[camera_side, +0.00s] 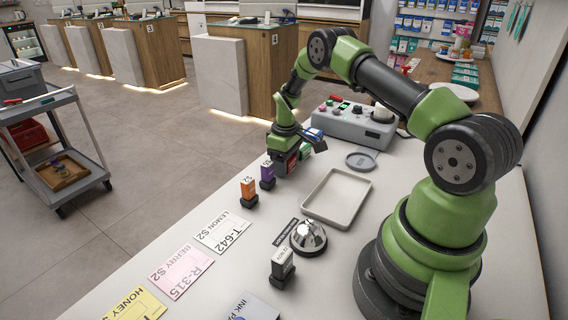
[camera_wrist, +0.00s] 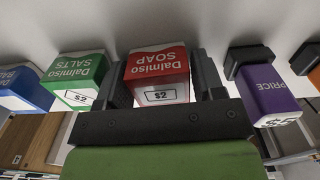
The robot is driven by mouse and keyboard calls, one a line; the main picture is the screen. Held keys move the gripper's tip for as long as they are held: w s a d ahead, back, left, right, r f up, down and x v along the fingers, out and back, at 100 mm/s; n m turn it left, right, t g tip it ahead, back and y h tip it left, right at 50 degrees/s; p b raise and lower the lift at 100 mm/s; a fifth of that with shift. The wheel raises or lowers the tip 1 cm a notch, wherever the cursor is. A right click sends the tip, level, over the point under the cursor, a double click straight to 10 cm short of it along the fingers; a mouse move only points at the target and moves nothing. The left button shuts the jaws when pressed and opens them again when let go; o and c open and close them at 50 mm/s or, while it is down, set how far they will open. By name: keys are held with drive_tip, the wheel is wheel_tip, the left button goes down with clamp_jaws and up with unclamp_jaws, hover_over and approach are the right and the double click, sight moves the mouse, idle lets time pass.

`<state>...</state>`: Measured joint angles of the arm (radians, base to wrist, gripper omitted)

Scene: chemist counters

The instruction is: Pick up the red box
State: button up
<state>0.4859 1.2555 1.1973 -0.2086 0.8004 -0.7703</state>
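The red box (camera_wrist: 157,72), labelled Dalmiso Soap, is between the dark fingers of my gripper (camera_wrist: 160,82) in the wrist view. A finger stands on each side of it. A narrow light gap shows at its left, and the right finger is very close to it; contact is unclear. In the side view my gripper (camera_side: 290,146) points down at the far part of the counter. The red box (camera_side: 292,163) is mostly hidden there behind my gripper.
A green box (camera_wrist: 82,80) and a blue box (camera_wrist: 24,90) stand left of the red box in the wrist view. A purple PRICE stamp (camera_wrist: 270,92) is at its right. In the side view a grey tray (camera_side: 309,207), an orange stamp (camera_side: 248,187) and a control unit (camera_side: 352,126) are near.

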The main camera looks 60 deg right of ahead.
drive_tip(key=c, duration=0.6)
drive_tip(key=shift+o, duration=0.2)
drive_tip(key=shift+r, duration=0.1)
